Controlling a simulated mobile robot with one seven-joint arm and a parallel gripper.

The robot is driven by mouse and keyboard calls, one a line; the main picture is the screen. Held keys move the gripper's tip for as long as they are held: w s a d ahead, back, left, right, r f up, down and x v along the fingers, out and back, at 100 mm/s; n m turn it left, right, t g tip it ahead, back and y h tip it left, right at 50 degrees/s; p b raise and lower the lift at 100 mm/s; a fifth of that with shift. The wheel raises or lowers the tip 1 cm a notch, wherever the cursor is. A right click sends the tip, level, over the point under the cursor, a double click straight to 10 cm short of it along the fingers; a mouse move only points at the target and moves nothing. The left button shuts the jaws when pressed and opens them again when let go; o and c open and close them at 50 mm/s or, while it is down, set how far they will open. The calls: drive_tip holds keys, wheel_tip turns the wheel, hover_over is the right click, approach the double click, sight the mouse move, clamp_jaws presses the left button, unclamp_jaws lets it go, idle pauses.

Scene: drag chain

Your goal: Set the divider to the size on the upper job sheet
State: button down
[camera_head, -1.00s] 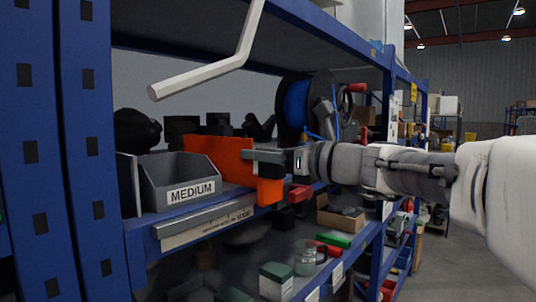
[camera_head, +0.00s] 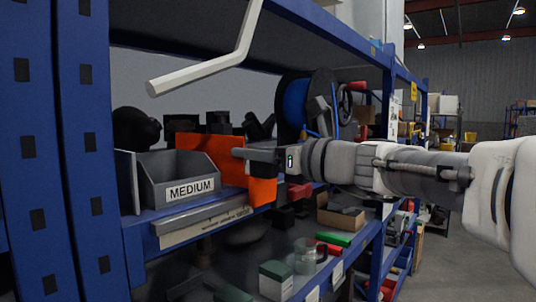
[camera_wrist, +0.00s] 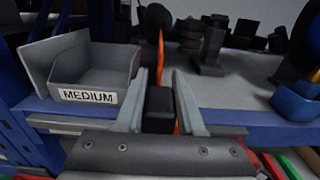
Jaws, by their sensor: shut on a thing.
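The orange divider (camera_head: 232,170) stands upright on the shelf, just right of a grey bin. In the wrist view the divider (camera_wrist: 161,48) is nearly edge-on, straight ahead between my fingers. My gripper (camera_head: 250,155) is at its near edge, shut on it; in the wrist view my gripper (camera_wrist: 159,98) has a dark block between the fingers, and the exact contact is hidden. The grey bin (camera_head: 150,187) carries a label (camera_head: 190,189) reading MEDIUM; the bin (camera_wrist: 105,62) is left of my fingers in the wrist view. No job sheet is readable here.
A pale strip (camera_head: 205,228) with small unreadable lettering runs along the shelf front. Dark parts (camera_head: 137,128) and a blue spool (camera_head: 295,105) stand behind. A pale bent rod (camera_head: 205,68) hangs above. In the wrist view, bare shelf (camera_wrist: 235,92) lies right of the divider.

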drive_tip(key=s+a, duration=0.1)
drive_tip(key=s, duration=0.1)
drive_tip(key=s+a, duration=0.1)
drive_tip(key=a, duration=0.1)
drive_tip(key=shift+s+b, duration=0.3)
drive_tip(key=shift+s, duration=0.1)
drive_tip(key=c, duration=0.5)
unclamp_jaws()
drive_tip(key=b+v, duration=0.2)
drive_tip(key=v, duration=1.5)
drive_tip(key=shift+s+d, duration=0.2)
